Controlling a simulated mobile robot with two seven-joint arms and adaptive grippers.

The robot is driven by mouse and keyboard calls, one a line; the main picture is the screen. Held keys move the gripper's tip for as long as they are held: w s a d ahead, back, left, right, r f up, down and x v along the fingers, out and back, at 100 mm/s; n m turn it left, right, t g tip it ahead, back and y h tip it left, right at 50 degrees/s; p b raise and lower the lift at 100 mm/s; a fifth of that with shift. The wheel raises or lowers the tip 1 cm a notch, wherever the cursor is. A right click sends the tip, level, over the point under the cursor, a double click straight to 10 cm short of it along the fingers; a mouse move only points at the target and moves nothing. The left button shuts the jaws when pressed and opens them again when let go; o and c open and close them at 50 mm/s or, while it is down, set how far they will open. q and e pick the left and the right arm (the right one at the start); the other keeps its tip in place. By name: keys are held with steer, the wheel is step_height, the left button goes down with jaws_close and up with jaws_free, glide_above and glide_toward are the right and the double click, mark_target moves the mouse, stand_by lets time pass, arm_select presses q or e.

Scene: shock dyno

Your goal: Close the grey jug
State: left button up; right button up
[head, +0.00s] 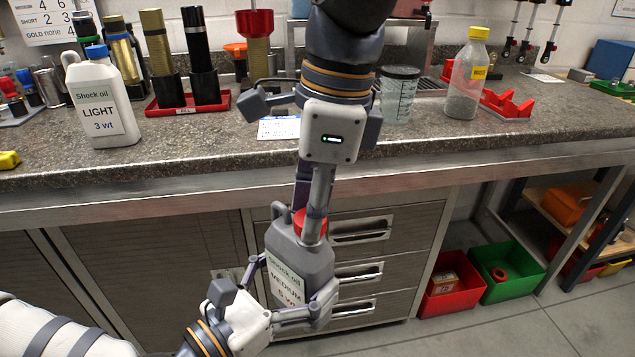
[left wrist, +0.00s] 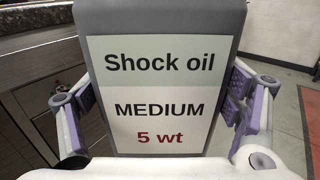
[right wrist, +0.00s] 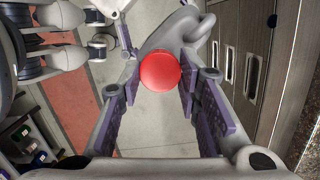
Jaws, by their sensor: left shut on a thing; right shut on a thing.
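The grey jug (head: 305,265) with a "Shock oil MEDIUM 5 wt" label is held in front of the counter, above the floor, slightly tilted in the head view. My left gripper (head: 290,283) is shut around its body from the side; the label fills the left wrist view (left wrist: 155,95). My right gripper (head: 310,212) comes from above, shut on the red cap (head: 300,222) at the jug's neck. In the right wrist view the cap (right wrist: 160,72) sits between the fingers, over the jug's top. The cap hides the mouth; I cannot tell whether it is seated.
A white "LIGHT 3 wt" jug (head: 97,95) with a blue cap stands on the counter (head: 200,140) at left. A clear yellow-capped bottle (head: 468,75) and a measuring cup (head: 399,95) stand at right. Drawer handles (head: 360,272) are close behind the held jug.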

arm_select(q)
steer(key=shift+r, duration=0.1)
arm_select(e)
steer(key=shift+f, duration=0.2)
arm_select(q)
steer(key=c, duration=0.7)
arm_select(e)
steer(key=shift+m, duration=0.5)
arm_select(q)
steer(key=shift+o, duration=0.2)
arm_select(e)
steer(key=shift+m, duration=0.8)
steer(key=shift+s+m, duration=0.1)
steer(key=shift+m, duration=0.3)
steer(key=o, duration=0.7)
steer(key=shift+r, duration=0.15)
step_height(320, 180, up, 4)
steer(key=shift+r, duration=0.15)
